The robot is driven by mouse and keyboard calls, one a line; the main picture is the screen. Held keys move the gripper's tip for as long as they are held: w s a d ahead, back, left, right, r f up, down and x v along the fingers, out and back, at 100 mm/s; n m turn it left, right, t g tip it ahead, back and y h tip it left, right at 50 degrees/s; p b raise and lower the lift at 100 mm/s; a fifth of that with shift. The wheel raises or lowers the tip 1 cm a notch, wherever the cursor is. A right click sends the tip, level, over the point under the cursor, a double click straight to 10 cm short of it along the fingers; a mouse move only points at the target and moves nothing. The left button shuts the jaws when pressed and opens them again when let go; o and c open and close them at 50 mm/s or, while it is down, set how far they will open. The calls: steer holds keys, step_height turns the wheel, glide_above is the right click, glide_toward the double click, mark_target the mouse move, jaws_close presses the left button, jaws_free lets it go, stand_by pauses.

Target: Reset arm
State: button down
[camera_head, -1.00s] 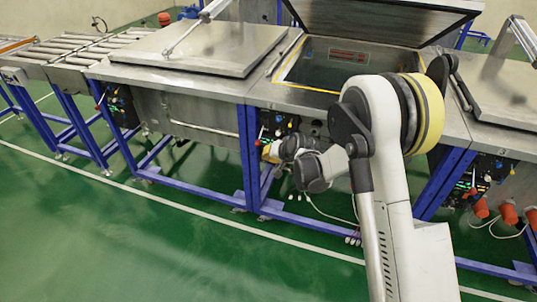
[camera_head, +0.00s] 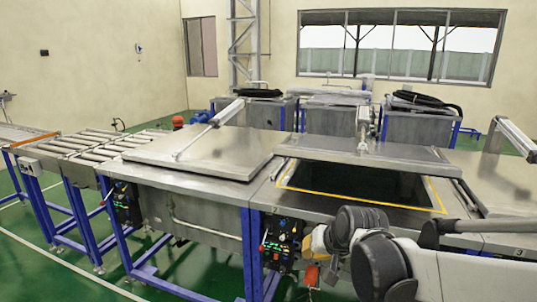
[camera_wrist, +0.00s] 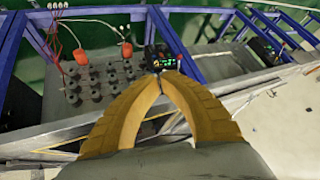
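My gripper's two yellow fingers meet at their tips (camera_wrist: 160,77) in the wrist view, with nothing seen between them. In the head view my arm is folded at the bottom right, and its links largely hide the gripper. The control box (camera_head: 280,240) with lit green displays is on the front of the middle tank; a lit box (camera_wrist: 163,60) shows beyond my fingertips in the wrist view. The middle tank's lid (camera_head: 365,152) stands raised over a dark, yellow-edged opening (camera_head: 362,208). The left tank's lid (camera_head: 205,150) lies flat and shut.
A roller conveyor (camera_head: 90,145) joins the row at the left. Several more tanks (camera_head: 335,118) stand behind. Blue frame legs (camera_head: 250,250) hold up the tanks. Orange plugs (camera_wrist: 78,53) and cables show in the wrist view. Green floor is clear at the front left.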

steer(key=s+d+h, duration=0.1)
steer(key=s+d, duration=0.2)
steer(key=s, duration=0.8)
steer(key=s+d+n+h, duration=0.1)
steer(key=s+d, duration=0.3)
steer(key=s, duration=0.7)
steer(key=shift+s+d+r, duration=0.25)
steer(key=shift+s+r, duration=0.05)
steer(key=shift+r, duration=0.1)
stand_by(0.4)
